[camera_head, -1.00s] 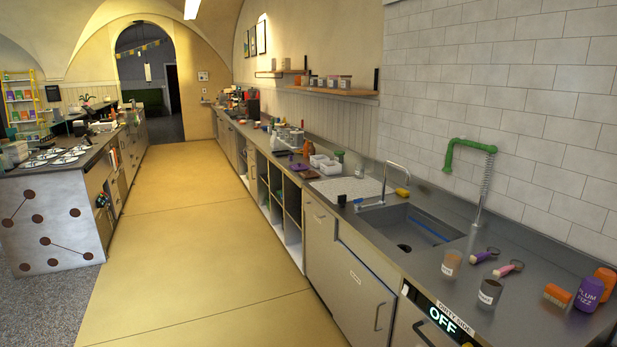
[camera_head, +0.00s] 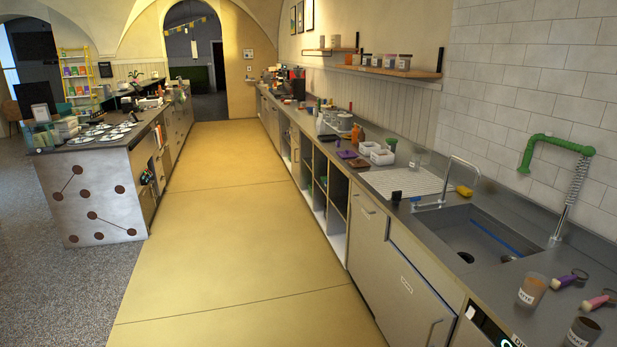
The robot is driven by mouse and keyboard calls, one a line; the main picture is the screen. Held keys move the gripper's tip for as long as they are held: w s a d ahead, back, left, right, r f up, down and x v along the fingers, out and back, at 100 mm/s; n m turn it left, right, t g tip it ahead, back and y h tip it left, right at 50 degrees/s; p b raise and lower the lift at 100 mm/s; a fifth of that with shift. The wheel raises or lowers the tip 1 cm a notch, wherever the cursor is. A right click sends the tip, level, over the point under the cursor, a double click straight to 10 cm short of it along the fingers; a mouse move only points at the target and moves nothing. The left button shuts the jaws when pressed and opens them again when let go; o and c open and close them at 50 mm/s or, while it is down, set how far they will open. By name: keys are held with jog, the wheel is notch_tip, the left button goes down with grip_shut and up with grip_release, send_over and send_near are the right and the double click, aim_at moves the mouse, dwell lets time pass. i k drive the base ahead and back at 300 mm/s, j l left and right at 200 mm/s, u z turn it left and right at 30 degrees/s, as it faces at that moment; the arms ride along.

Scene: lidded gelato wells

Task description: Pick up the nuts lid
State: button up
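Several small pale round lids (camera_head: 100,131) show on top of the island counter (camera_head: 85,155) at the left. They are far off and too small for any label to be read, so I cannot tell which is the nuts lid. My gripper is not in view.
A clear yellow floor aisle (camera_head: 225,200) runs between the island and the long right counter. That counter holds a sink (camera_head: 475,240), a ribbed drainboard (camera_head: 400,182), white tubs (camera_head: 380,156), and cups (camera_head: 532,290) at the near right. Grey speckled floor (camera_head: 60,285) lies left of the aisle.

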aim_at(357, 163)
jog(key=i, duration=4.15)
jog(key=i+j+z, duration=0.25)
jog(key=i, duration=0.55)
jog(key=l, duration=0.1)
